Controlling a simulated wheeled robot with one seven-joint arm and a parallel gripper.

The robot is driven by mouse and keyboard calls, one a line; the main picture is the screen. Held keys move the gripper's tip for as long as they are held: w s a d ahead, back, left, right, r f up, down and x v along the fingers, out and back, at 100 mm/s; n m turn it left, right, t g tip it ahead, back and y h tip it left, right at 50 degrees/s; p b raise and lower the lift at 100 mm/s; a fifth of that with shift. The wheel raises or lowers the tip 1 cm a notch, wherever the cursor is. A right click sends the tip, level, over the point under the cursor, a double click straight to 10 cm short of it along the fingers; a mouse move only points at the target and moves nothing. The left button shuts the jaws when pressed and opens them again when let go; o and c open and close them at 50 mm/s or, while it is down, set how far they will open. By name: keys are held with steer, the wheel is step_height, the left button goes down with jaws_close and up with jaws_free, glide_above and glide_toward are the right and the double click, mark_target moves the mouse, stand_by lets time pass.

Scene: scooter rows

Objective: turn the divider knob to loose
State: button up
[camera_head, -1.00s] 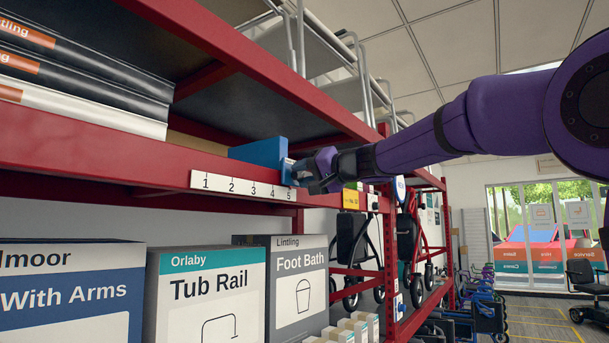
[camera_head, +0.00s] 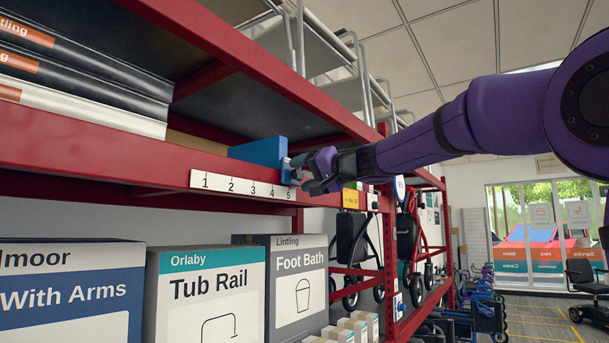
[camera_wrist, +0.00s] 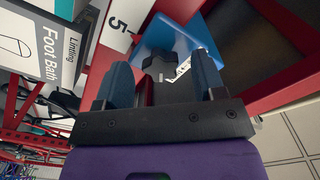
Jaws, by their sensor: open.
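The blue divider (camera_head: 262,152) stands on the red shelf behind the numbered strip, near the 5. It also shows in the wrist view (camera_wrist: 203,38), with a dark lobed knob (camera_wrist: 159,64) on its face. A small white label (camera_wrist: 181,70) lies beside the knob, its marks too small to read. My gripper (camera_wrist: 163,80) is open, one finger on each side of the knob. I see gaps between the knob and both fingers. In the head view my gripper (camera_head: 305,171) is at the divider's right end and the knob cannot be made out.
The red shelf edge (camera_head: 90,150) carries the number strip (camera_head: 240,187) just below the divider. Boxes (camera_head: 205,295) stand on the level below and long flat boxes (camera_head: 80,85) lie at the left. A red upright (camera_head: 390,260) stands right of my gripper.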

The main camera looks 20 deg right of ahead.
steer(key=v, duration=1)
steer(key=shift+s+d, duration=0.2)
steer(key=shift+s, duration=0.1)
steer(key=s+f+n+g+h, duration=0.1)
steer(key=s+f+g+h, duration=0.3)
steer(key=s+f, duration=1)
steer(key=s+f+n+g+h, duration=0.1)
steer(key=s+f+g+h, duration=0.4)
steer(key=s+f, duration=0.9)
step_height(320, 180, down, 7)
steer(key=shift+s+d+f+h, duration=0.15)
steer(key=shift+s+h, duration=0.1)
steer(key=shift+h, duration=0.55)
